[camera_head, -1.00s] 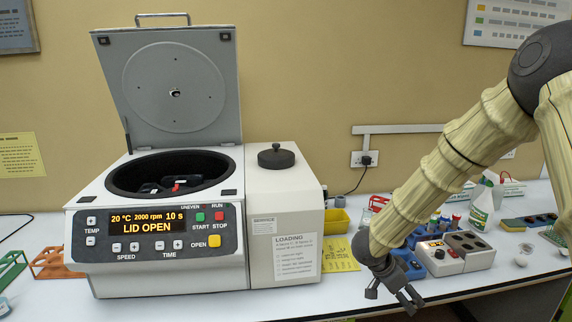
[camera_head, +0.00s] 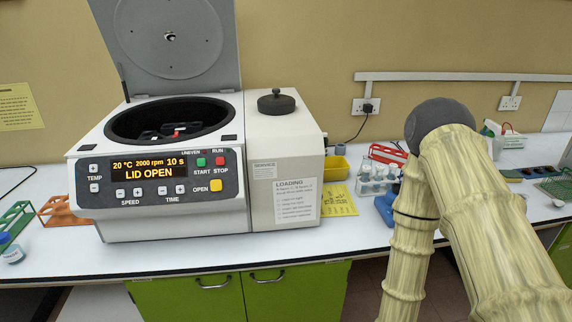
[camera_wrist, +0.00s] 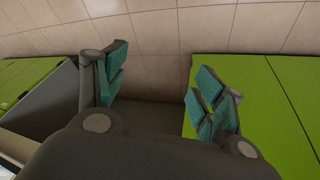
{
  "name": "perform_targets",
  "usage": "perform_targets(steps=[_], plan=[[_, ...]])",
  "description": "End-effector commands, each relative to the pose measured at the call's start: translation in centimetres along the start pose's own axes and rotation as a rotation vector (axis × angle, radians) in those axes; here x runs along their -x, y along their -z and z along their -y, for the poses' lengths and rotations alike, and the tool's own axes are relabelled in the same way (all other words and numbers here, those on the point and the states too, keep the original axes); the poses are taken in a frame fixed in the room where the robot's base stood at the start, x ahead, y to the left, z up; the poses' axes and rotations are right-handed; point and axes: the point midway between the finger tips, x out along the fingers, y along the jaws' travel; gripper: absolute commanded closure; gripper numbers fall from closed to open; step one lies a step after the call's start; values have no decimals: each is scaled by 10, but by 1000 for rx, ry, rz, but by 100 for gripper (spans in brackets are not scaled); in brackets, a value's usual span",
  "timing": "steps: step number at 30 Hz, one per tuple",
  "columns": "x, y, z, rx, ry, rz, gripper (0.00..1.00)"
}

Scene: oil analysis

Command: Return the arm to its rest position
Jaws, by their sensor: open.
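My gripper (camera_wrist: 163,92) shows in the wrist view with its teal-padded fingers spread apart and nothing between them. Behind the fingers are green cabinet fronts and a tiled surface. In the head view my arm is folded at the right, with its forearm hanging down in front of the bench; the gripper itself is below the picture edge there. The centrifuge (camera_head: 165,222) stands on the bench at the left with its lid (camera_head: 172,65) raised, and its display reads LID OPEN. Some dark and red parts show inside its bowl.
A yellow bin (camera_head: 336,168), a yellow sheet (camera_head: 339,199) and a rack of capped bottles (camera_head: 374,180) stand right of the centrifuge. Orange (camera_head: 62,211) and green (camera_head: 16,220) racks are at the left. Green cabinets (camera_head: 300,292) lie below the bench. My arm hides part of the bench.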

Motion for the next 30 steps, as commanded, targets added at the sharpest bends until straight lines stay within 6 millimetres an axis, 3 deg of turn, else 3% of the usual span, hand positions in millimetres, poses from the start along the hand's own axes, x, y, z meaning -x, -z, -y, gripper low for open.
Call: perform_targets(steps=[1, 6, 11, 30], plan=[[-1, -30, 0, 46, 28, 48, 31], [6, -110, 0, 161, 128, 185, 31], [15, -153, -2, 220, 185, 268, 31], [16, -155, -2, 223, 187, 271, 31]])
